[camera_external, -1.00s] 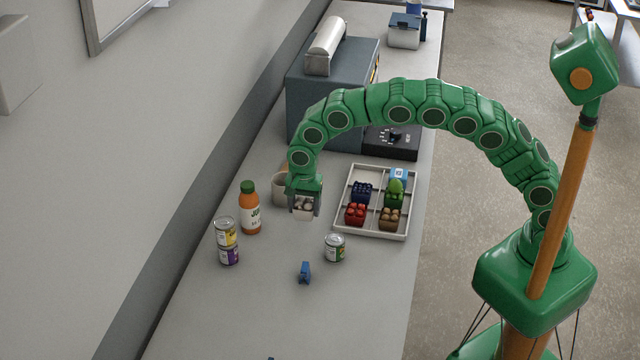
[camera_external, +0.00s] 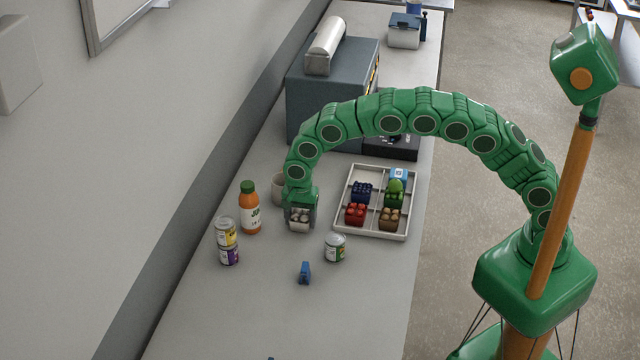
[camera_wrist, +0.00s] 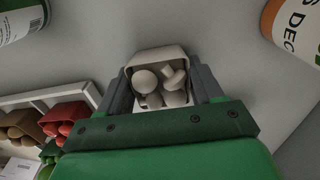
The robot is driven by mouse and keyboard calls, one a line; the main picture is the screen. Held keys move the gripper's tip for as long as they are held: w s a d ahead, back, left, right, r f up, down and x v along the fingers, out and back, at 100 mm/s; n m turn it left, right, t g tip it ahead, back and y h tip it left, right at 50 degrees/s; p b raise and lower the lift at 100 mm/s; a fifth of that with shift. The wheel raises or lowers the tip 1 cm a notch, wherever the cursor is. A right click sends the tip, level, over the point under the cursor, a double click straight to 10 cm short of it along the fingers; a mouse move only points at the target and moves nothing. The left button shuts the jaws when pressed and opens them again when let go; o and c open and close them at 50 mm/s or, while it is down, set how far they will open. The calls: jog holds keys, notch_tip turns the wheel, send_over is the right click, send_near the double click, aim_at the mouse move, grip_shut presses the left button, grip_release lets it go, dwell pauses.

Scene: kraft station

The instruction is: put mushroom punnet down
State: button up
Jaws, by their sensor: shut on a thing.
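The mushroom punnet, a small pale box with whitish mushrooms, is between the jaws of my gripper (camera_external: 300,216). In the wrist view the punnet (camera_wrist: 157,62) sits between both dark fingers, with its mushrooms showing. My gripper (camera_wrist: 160,88) is shut on it, low over the grey counter (camera_external: 270,310). I cannot tell whether the punnet's base touches the counter. The punnet (camera_external: 299,224) is partly hidden by the fingers in the external view.
A sectioned white tray (camera_external: 372,235) with several punnets stands to the right. A juice bottle (camera_external: 250,215) and stacked cans (camera_external: 228,240) stand left. A single can (camera_external: 335,248) and a blue clip (camera_external: 304,273) are in front. A beige pot (camera_external: 279,187) stands just behind my gripper.

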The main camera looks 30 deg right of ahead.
aim_at(301, 215)
jog(key=o, duration=1)
jog(key=shift+o, duration=0.2)
notch_tip(301, 215, up, 12)
jog(key=shift+r, duration=0.1)
